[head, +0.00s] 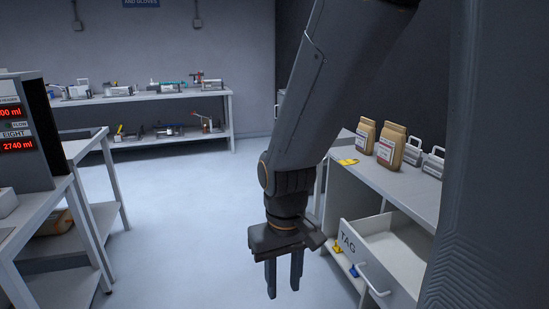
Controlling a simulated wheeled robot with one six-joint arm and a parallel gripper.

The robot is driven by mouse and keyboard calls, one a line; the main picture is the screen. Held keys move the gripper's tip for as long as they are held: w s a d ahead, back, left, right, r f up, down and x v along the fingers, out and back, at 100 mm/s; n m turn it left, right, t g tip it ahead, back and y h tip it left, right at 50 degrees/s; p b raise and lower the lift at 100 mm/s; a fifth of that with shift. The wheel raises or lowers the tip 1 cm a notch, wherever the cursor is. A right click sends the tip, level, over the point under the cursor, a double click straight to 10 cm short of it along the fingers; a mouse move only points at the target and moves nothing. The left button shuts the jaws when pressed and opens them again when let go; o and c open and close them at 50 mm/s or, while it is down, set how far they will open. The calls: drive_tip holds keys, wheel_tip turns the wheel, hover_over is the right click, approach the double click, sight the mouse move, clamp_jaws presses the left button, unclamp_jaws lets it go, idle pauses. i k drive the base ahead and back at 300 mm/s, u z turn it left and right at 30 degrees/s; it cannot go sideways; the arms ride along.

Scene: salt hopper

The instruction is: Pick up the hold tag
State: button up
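My gripper (284,283) hangs fingers down in front of the cabinet, over the floor as seen here. Its two fingers are apart with nothing between them. An open drawer (385,287) marked "TAG" sticks out of the cabinet at the right. The visible part of its inside looks empty, and my column may hide the rest. A flat yellow piece (347,161) lies on the cabinet top, left of the paper bags. A small yellow item (337,249) and a blue one (354,271) show lower down, beside the drawer. I cannot tell which thing is the hold tag.
Two brown bags (389,147) and grey metal holders (433,163) stand on the cabinet top (400,185). A bench with a red-digit display (15,130) stands at left. A shelf bench (160,96) with tools lines the back wall. The floor (185,220) between is clear.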

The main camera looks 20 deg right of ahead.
sight(345, 162)
drive_tip(key=u, duration=0.25)
drive_tip(key=i, duration=1.8)
drive_tip(key=z, duration=0.4)
drive_tip(key=i, duration=1.05)
drive_tip(key=z, duration=1.65)
drive_tip(key=i, duration=0.85)
drive_tip(key=z, duration=0.85)
